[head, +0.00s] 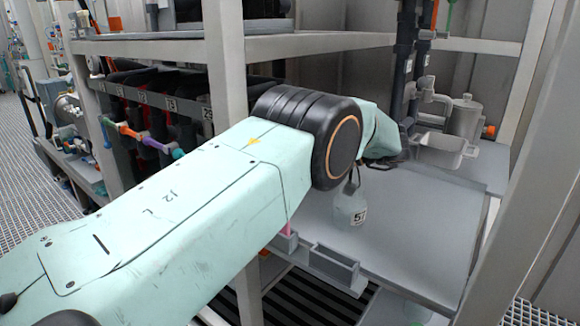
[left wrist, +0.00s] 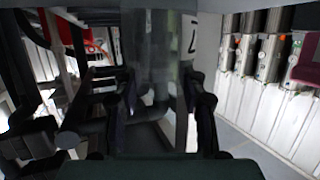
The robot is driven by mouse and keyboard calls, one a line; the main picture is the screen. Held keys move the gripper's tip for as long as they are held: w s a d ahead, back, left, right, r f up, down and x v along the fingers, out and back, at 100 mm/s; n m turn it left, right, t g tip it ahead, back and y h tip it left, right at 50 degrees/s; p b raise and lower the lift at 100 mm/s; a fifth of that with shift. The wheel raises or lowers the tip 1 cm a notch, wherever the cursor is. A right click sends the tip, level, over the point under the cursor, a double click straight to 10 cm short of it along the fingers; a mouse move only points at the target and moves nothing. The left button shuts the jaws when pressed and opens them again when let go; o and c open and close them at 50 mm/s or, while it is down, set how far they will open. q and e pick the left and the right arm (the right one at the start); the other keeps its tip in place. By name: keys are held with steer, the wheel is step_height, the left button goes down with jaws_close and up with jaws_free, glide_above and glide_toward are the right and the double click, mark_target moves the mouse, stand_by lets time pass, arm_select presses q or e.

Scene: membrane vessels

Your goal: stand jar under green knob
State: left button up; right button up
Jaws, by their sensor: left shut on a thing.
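A small translucent jar (head: 350,210) with a dark-numbered white label hangs at or just above the grey shelf (head: 410,225) in the head view. I cannot tell whether its base touches the shelf. My left gripper (head: 354,182) is mostly hidden behind my own arm; its dark fingers are at the jar's top. In the left wrist view the clear jar (left wrist: 165,45) shows between the two dark fingers, and the gripper (left wrist: 162,105) is shut on it. A green knob-like part (head: 450,10) shows at the top edge of the head view, partly cut off. My right gripper is out of view.
Dark vertical pipes (head: 404,60) and a grey vessel with a spout (head: 465,118) stand at the shelf's back right. A small grey open holder (head: 335,266) sits at the front edge. A white post (head: 226,80) rises at left. The shelf's right part is clear.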

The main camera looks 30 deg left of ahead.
arm_select(q)
steer(key=shift+s+r, duration=0.1)
steer(key=shift+s, duration=0.1)
steer(key=o, duration=1.1)
steer(key=shift+w+f, duration=0.15)
steer(key=shift+f, duration=0.05)
steer(key=shift+c, duration=0.2)
steer(key=shift+o, duration=1)
